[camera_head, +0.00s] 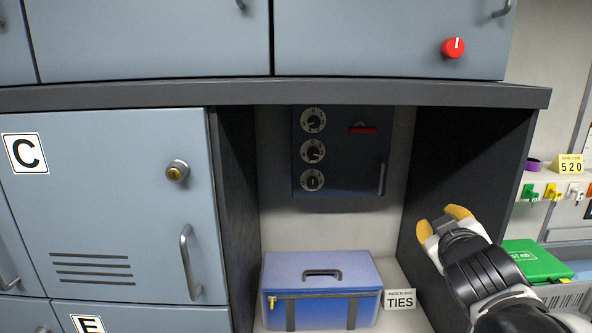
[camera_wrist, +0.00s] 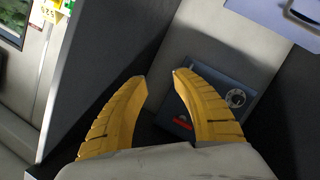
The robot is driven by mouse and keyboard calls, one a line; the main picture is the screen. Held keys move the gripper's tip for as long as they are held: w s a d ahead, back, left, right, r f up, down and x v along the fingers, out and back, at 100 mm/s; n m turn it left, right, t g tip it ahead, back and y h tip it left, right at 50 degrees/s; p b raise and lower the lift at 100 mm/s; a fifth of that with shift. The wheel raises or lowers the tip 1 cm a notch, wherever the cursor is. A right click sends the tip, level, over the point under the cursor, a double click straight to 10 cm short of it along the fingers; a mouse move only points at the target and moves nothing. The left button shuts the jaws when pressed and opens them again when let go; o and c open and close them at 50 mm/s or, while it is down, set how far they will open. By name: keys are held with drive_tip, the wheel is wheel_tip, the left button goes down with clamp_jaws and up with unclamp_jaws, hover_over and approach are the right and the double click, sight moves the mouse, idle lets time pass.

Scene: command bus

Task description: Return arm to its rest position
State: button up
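My gripper (camera_head: 441,222) is at the right side of the open recess in the head view, in front of its dark right wall. It has yellow fingers on a black and white arm that enters from the lower right. In the wrist view the two yellow fingertips (camera_wrist: 161,76) stand apart with nothing between them. Behind them is the dark blue box with dials (camera_wrist: 232,97), upside down in that view. The same dial box (camera_head: 342,150) hangs on the recess's back wall in the head view.
A blue case (camera_head: 340,272) and a TIES sign (camera_head: 400,299) sit low in the recess. A locker door marked C (camera_head: 110,200) is shut at left. A dark shelf edge (camera_head: 300,94) runs above. A green first aid box (camera_head: 538,260) and colored hooks (camera_head: 552,192) are at right.

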drive_tip(key=s+a+f+m+g+y+b, duration=0.2)
drive_tip(key=s+a+f+g, duration=0.2)
drive_tip(key=s+f, duration=0.4)
drive_tip(key=s+a+f+m+g+y+b, duration=0.2)
drive_tip(key=s+a+f, duration=0.4)
drive_tip(key=f, duration=0.9)
drive_tip(key=s+g, duration=0.1)
drive_tip(key=s, duration=0.2)
drive_tip(key=shift+a+f+g+y+b, duration=0.2)
drive_tip(key=shift+g+y+b, duration=0.1)
drive_tip(key=shift+g, duration=0.1)
